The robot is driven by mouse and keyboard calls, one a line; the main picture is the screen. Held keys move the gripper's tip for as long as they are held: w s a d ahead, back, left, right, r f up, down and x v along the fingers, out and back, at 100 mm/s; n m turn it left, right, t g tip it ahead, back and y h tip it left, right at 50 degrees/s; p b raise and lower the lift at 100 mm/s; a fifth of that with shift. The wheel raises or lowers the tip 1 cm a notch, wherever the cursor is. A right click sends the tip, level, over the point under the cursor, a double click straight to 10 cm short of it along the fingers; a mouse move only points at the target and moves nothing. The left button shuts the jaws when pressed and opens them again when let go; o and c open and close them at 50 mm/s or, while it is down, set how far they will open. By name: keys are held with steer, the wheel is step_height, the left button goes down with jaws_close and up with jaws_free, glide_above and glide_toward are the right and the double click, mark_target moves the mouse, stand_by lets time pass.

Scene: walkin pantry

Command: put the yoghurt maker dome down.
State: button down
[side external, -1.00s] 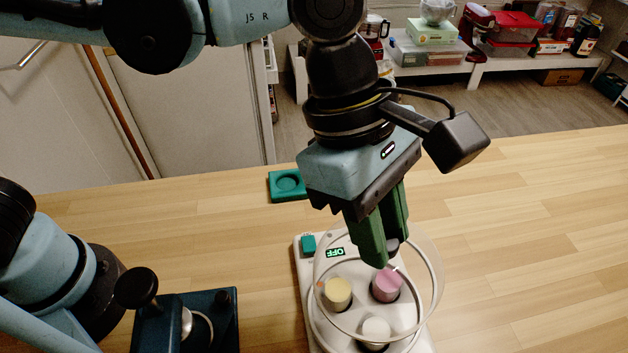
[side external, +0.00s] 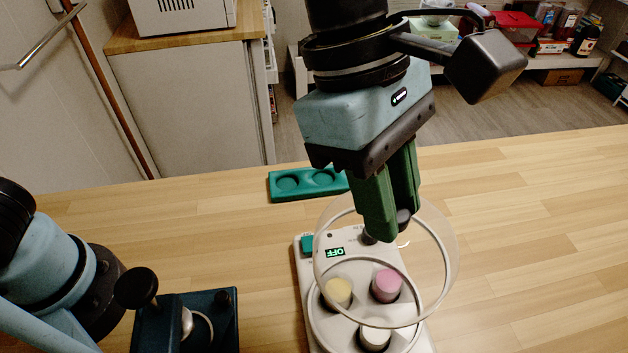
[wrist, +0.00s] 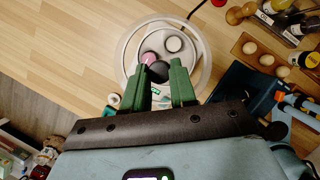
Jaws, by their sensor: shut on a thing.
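The clear yoghurt maker dome (side external: 436,235) hangs tilted above the white yoghurt maker base (side external: 306,270), its pale rim showing as a ring. My gripper (side external: 388,222) is shut on the dome's dark knob (side external: 404,217); the knob also shows between the fingers in the wrist view (wrist: 158,72). Through and below the dome are a yellow-topped jar (side external: 338,291), a pink-topped jar (side external: 387,284) and a white-topped jar (side external: 375,338) in the base. The base's display reads OFF. I cannot tell the exact gap between rim and base.
A green tray with round wells (side external: 308,184) lies behind the base. A dark blue device (side external: 215,318) stands to the left. The wooden counter (side external: 530,240) is clear to the right. In the wrist view, a wooden egg holder (wrist: 250,50) and bottles lie at the right.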

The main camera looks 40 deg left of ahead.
steer(key=shift+r, duration=0.1)
steer(key=a+f+n+t+y, duration=0.15)
steer(key=a+f+n, duration=0.3)
steer(key=a, duration=0.95)
steer(key=a+f+n+t+h, duration=0.1)
steer(key=a+f+n+t, duration=0.3)
steer(key=a, duration=1)
steer(key=shift+w+a+f+n+g+y, duration=0.15)
steer(key=shift+f+g, duration=0.25)
steer(key=shift+f, duration=1)
steer(key=shift+w+d+f+g, duration=0.1)
steer(key=shift+f+g, duration=0.25)
steer(key=shift+f, duration=1)
steer(key=shift+w+a+f+n+g+y, duration=0.15)
steer(key=shift+f+g, duration=0.25)
steer(key=shift+f, duration=1)
steer(key=shift+d, duration=0.1)
steer(key=shift+f, duration=0.1)
steer(key=c, duration=0.9)
jaws_free()
